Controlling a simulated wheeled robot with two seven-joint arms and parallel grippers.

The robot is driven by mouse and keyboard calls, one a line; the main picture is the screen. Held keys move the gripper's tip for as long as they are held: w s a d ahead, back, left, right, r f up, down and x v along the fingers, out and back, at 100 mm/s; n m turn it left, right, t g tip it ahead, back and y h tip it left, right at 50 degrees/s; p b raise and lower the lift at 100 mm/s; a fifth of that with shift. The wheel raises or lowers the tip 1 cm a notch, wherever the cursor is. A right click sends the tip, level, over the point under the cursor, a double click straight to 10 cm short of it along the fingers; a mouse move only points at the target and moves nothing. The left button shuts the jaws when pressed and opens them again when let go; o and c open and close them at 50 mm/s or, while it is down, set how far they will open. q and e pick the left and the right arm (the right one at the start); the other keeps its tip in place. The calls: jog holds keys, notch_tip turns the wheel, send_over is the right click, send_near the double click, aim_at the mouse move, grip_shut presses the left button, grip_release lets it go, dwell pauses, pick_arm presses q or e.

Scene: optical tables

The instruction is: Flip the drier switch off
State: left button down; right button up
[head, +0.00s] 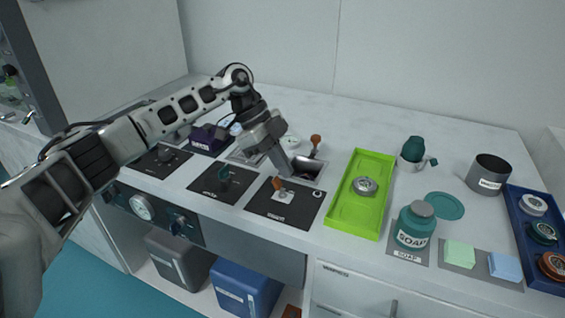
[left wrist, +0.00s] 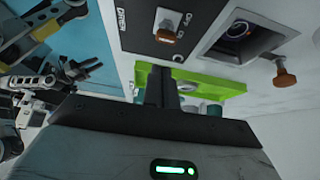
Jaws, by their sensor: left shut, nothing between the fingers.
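The drier switch is a metal lever with a brown tip (head: 278,184) on a black panel (head: 300,207) at the front of the table. In the left wrist view the lever's brown tip (left wrist: 165,36) shows on the panel marked DRIER (left wrist: 135,30). Which setting it is in I cannot tell. My left gripper (head: 289,171) points down just behind and above the switch, shut and empty. In the left wrist view its dark closed fingers (left wrist: 161,88) are apart from the lever.
A sunken basin (head: 308,170) with a brown-tipped handle (head: 315,139) lies behind the panel. A green tray (head: 341,218) stands to the right, then a soap bottle (head: 415,226). Another black panel with a dark green knob (head: 223,174) lies to the left.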

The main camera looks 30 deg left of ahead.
jog(key=shift+d+f, duration=0.1)
